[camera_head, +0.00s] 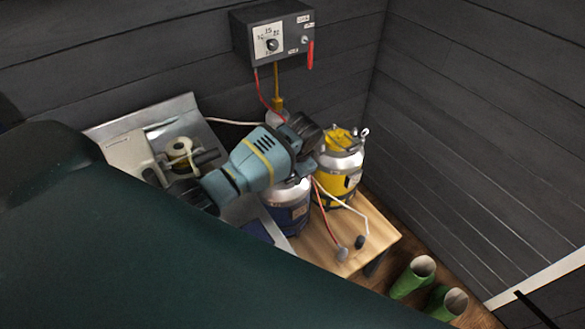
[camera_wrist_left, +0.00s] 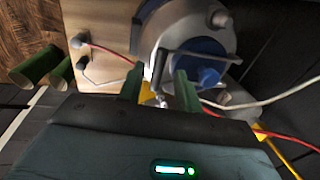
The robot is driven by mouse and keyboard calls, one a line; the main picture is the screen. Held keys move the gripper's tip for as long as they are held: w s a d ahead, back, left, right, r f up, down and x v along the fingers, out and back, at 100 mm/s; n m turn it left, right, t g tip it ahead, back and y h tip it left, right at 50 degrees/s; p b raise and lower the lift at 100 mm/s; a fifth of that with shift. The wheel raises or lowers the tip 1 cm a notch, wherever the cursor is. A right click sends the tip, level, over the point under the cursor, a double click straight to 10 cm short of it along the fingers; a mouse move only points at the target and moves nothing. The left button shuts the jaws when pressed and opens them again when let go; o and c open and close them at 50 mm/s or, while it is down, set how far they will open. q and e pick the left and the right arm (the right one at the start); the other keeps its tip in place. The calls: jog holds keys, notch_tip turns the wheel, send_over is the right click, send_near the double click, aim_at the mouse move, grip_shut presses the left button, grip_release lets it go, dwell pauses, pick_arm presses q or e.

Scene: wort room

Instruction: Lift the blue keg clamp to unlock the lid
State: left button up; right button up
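The blue keg (camera_head: 288,212) stands on a wooden stand, partly hidden under my left arm. In the left wrist view its silver top (camera_wrist_left: 165,22) shows with a blue lid (camera_wrist_left: 207,65). A dark clamp bar (camera_wrist_left: 195,56) crosses the lid. My left gripper (camera_head: 304,138) is over the keg top in the head view, with its fingertips hidden there. In the left wrist view the left gripper (camera_wrist_left: 158,90) is open, its two green fingers apart, near the clamp bar. I cannot tell whether they touch it. My right gripper is not in view.
A yellow keg (camera_head: 341,172) stands close beside the blue one. A red and a white hose lie on the wooden stand (camera_head: 385,240). A control box (camera_head: 272,42) hangs on the dark plank wall.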

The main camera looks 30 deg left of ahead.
pick_arm(q)
jog(key=shift+f, duration=0.4)
grip_shut()
